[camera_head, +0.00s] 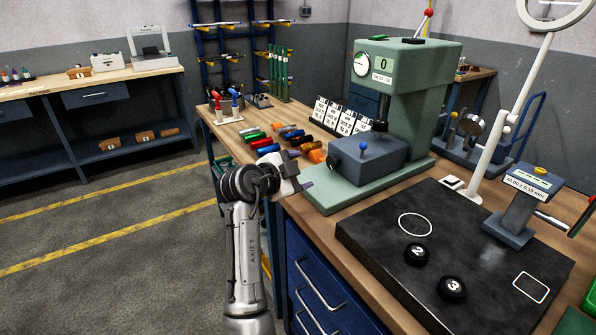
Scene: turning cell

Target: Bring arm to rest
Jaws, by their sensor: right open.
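My right arm (245,255) rises from the bottom of the head view, left of the workbench's front edge. Its wrist bends toward the bench. My right gripper (301,181) is at the bench's front edge, beside the base of the green press (405,100). It is open, and I see nothing held in it. The fingers are small and partly hidden by the wrist. My left gripper is not in view.
Several coloured cylindrical pieces (262,143) lie on the bench just behind my right wrist. A black plate (385,235) with two numbered black discs, 2 (417,253) and 3 (452,288), is at right. The floor (120,275) at left is clear.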

